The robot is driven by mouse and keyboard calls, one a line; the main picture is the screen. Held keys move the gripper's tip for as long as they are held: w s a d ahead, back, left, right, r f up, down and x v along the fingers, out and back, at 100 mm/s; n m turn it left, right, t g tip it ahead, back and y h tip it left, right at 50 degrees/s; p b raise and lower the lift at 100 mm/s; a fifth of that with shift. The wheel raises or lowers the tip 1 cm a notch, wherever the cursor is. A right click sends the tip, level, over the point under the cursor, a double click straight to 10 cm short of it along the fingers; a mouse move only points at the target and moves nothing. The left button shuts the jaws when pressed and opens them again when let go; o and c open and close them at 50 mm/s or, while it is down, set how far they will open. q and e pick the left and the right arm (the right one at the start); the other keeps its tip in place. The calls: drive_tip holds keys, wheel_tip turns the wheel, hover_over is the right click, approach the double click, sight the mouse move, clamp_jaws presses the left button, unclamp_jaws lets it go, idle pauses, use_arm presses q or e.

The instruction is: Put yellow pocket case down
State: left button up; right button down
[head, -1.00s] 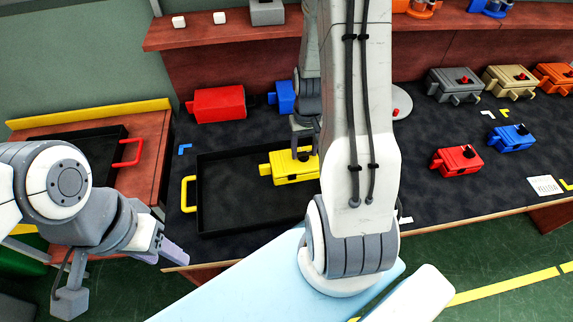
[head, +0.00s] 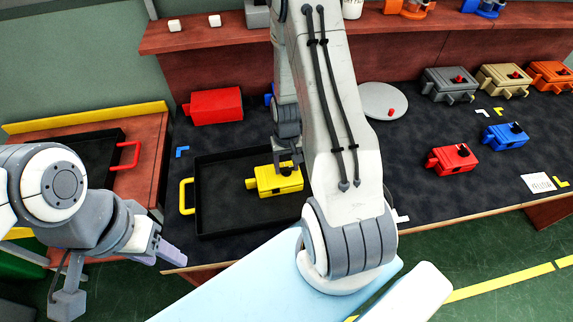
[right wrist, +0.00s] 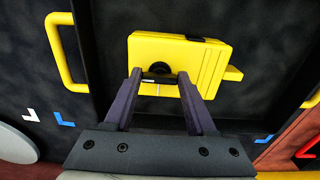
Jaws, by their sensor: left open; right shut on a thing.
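The yellow pocket case (head: 276,181) is over the black tray with yellow handles (head: 202,222) in the head view. In the right wrist view the yellow case (right wrist: 165,62) lies between and just beyond my right gripper's fingers (right wrist: 161,82), which are shut on its dark knob. I cannot tell whether the case touches the tray floor. In the head view my right gripper (head: 287,161) is above the case, partly hidden by my arm. My left gripper (head: 165,250) is open and empty, left of the tray and in front of the table edge.
A red case (head: 216,106) stands behind the tray. Another red case (head: 452,159) and a blue case (head: 505,136) sit to the right. A round grey plate (head: 384,101) lies behind my right arm. A second black tray with red handle (head: 95,160) stands at left.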

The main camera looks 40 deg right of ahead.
drive_tip(key=shift+c, duration=1.1)
unclamp_jaws()
drive_tip(key=shift+f, duration=0.1)
wheel_tip(320, 180, up, 12)
drive_tip(key=s+a+r+n, duration=0.2)
drive_tip(key=a+r+n, duration=0.15)
drive_tip(key=a, duration=0.55)
drive_tip(key=s+a+r+n, duration=0.2)
drive_tip(key=a+r+n, duration=0.15)
drive_tip(key=a, duration=0.55)
drive_tip(key=s+a+r+n, duration=0.2)
drive_tip(key=s+a, duration=0.2)
drive_tip(key=s, duration=0.2)
drive_tip(key=s+a+r+n+y, duration=0.1)
drive_tip(key=s+a+r+n, duration=0.1)
drive_tip(key=s, duration=0.4)
drive_tip(key=shift+s+a+r+n, duration=0.4)
drive_tip(key=shift+a+n, duration=0.1)
drive_tip(key=shift+a, duration=0.45)
drive_tip(key=shift+w, duration=0.1)
